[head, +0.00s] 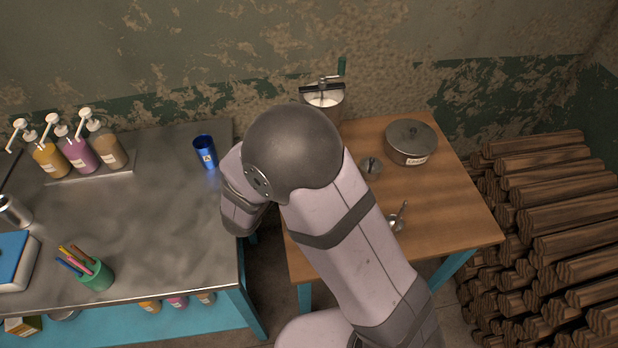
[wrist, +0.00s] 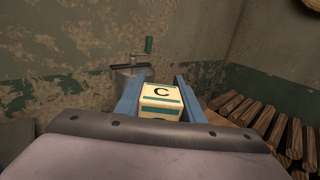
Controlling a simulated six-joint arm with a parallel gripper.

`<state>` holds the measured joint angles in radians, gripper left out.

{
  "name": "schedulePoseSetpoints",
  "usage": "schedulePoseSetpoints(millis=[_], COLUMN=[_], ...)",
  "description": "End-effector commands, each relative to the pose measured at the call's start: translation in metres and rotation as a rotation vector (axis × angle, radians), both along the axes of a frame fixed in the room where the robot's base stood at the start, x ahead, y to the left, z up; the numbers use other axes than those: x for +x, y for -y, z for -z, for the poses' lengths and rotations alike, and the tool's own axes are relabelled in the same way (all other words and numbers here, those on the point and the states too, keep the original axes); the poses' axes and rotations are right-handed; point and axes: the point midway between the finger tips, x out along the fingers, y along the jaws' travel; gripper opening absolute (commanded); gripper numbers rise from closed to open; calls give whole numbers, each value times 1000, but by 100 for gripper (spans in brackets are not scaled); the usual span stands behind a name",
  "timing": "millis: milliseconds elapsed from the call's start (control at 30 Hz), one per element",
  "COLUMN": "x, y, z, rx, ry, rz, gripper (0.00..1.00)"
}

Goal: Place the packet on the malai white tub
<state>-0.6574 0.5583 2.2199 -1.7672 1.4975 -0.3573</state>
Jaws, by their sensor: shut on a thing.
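The packet (wrist: 161,97) is a small cream box with green stripes and a letter C on top. My gripper (wrist: 160,95) is shut on it, with one blue finger on each side in the wrist view. In the head view my arm hides the gripper and the packet. A metal vessel with a crank handle and white contents (head: 324,98) stands at the back left of the wooden table; it also shows beyond the packet in the wrist view (wrist: 127,78). I cannot tell which thing is the malai white tub.
The wooden table (head: 440,205) holds a lidded, labelled pot (head: 410,143) and small metal items. The metal counter (head: 160,225) on the left holds pump bottles (head: 75,150), a blue cup (head: 205,151) and a green pen cup (head: 95,273). Firewood (head: 550,220) is stacked at right.

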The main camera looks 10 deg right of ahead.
Motion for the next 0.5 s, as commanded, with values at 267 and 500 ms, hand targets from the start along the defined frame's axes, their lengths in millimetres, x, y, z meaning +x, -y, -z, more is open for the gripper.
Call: schedulePoseSetpoints(millis=[267, 500], x=[-13, -13], y=[16, 15], z=[-21, -12], rx=[1, -1], ry=[1, -2], rz=[83, 83], gripper=[11, 11])
